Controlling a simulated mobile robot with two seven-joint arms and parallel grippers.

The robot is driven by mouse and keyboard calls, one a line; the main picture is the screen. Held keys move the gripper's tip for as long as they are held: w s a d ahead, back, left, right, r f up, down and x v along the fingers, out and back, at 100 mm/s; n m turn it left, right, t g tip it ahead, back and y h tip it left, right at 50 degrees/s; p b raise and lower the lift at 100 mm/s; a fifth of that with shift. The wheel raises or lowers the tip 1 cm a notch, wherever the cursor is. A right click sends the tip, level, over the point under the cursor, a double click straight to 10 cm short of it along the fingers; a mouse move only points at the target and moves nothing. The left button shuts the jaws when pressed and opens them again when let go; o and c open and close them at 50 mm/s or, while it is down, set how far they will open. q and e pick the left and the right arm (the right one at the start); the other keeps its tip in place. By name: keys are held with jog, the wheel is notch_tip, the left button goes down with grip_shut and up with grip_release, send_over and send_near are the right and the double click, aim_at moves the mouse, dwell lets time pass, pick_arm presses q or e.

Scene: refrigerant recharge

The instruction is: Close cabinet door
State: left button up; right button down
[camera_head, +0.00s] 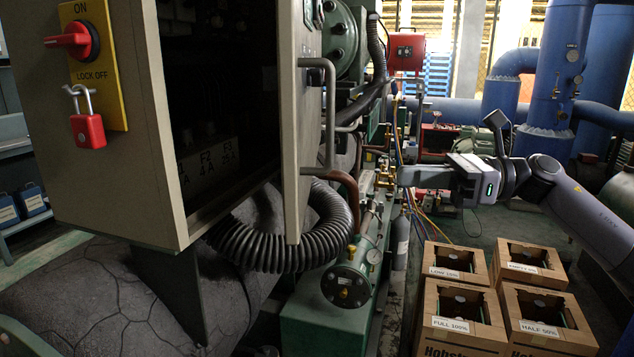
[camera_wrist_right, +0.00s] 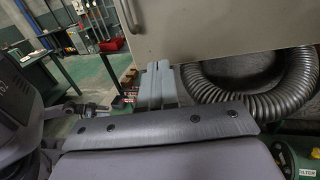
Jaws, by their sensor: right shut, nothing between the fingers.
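The grey cabinet (camera_head: 110,130) stands at the left, its dark inside showing. Its door (camera_head: 292,125) stands open, seen nearly edge-on, with a bar handle (camera_head: 328,110) on its right-hand face. My right gripper (camera_head: 402,176) is shut and empty, to the right of the door and apart from the handle in the head view. In the right wrist view the shut fingers (camera_wrist_right: 157,86) lie just below the door panel (camera_wrist_right: 225,30), and the handle (camera_wrist_right: 131,16) shows at the top. I cannot tell whether the fingers touch the door. My left gripper is not in view.
A black corrugated hose (camera_head: 290,235) loops below the door. A red lock (camera_head: 87,130) hangs on the cabinet's switch plate. A green vessel with a gauge (camera_head: 350,280) stands near the middle. Several cardboard boxes (camera_head: 465,322) stand below my right arm.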

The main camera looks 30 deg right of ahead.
pick_arm(q)
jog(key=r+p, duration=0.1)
jog(key=p, duration=0.1)
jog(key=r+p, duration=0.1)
jog(key=p, duration=0.1)
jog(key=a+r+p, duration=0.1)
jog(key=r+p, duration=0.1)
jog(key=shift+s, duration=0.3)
pick_arm(e)
jog(key=x, duration=1.4)
jog(key=shift+d, duration=0.1)
